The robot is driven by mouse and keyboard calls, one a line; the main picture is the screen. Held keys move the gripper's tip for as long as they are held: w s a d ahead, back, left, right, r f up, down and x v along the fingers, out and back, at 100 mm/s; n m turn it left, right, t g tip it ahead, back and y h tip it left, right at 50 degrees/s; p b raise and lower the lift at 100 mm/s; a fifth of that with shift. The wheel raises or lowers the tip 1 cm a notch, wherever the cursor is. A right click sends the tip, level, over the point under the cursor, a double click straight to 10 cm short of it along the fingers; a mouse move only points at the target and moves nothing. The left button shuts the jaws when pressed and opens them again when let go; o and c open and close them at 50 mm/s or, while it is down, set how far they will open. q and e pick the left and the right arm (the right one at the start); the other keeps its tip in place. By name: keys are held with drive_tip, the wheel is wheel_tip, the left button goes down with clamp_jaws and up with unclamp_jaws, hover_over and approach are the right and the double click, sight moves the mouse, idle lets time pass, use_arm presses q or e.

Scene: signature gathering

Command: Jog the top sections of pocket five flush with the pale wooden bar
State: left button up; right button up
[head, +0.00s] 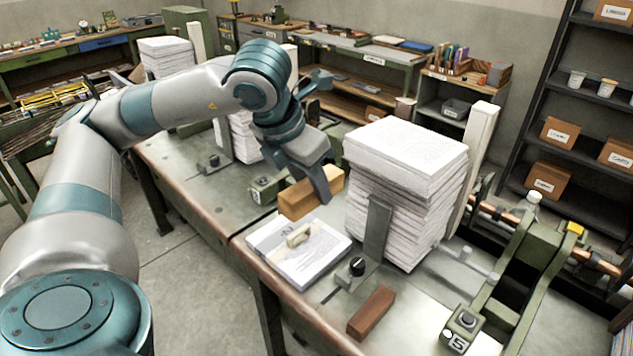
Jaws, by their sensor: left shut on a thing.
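My left gripper (319,185) comes in from the upper left and is shut on the pale wooden bar (298,200). It holds the bar just left of the tall stack of paper sections (398,200). A gap seems to show between bar and stack, though I cannot tell its exact depth. The stack's upper sections look slightly uneven, stepping out from those below. A grey upright plate (377,228) stands at its front, and a pale post (481,140) stands behind its right side. A green machine part in front right bears a "5" label (458,341). My right gripper is out of view.
A flat white pile (290,265) with a small pale block (298,236) on top lies at the bench's front edge. A reddish-brown bar (371,313) lies near a black knob (357,265). Green machine arms (530,245) stand at right. More paper stacks (243,135) stand behind.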

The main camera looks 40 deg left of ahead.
sight(335, 169)
use_arm(q)
drive_tip(key=shift+d+r, duration=0.1)
drive_tip(key=shift+d, duration=0.1)
drive_tip(key=shift+w+a, duration=0.1)
drive_tip(key=shift+w, duration=0.1)
drive_tip(key=shift+w+d+r+p, duration=0.15)
drive_tip(key=shift+w+p, duration=1)
drive_tip(key=shift+w, duration=1.2)
drive_tip(key=shift+w+d+f+b, duration=0.1)
drive_tip(key=shift+w+f+b, duration=0.15)
drive_tip(key=shift+w+b, duration=0.15)
drive_tip(key=shift+w+r, duration=0.1)
drive_tip(key=shift+w, duration=0.8)
drive_tip(key=shift+w, duration=0.2)
